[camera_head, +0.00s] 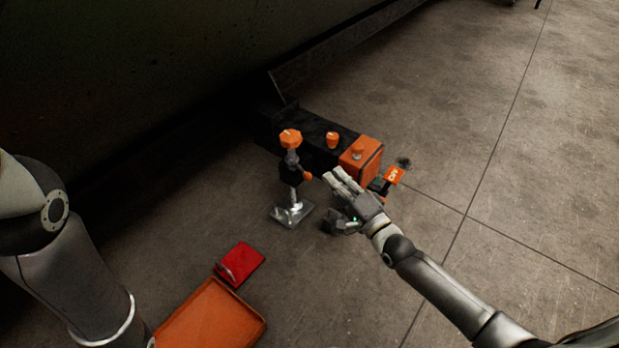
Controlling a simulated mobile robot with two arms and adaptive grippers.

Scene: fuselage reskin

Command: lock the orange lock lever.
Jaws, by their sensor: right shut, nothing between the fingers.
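My right gripper (333,179) is shut and empty, in front of the dark fixture, with its fingertips pointing up and left. Several orange parts show near it. A labelled orange tag or lever (393,175) sits just right of my right gripper. A small orange handle end (307,176) is on the metal stand left of the fingertips; contact with them cannot be told. I cannot tell for sure which orange part is the lock lever, or its position. My left arm shows at the left edge; its gripper is out of view.
A metal stand (291,212) with an orange knob (290,138) stands beside the dark fixture. The fixture carries another orange knob (332,139) and an orange box (361,153). A red box (240,264) and an orange tray (212,318) lie on the floor. Floor at right is clear.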

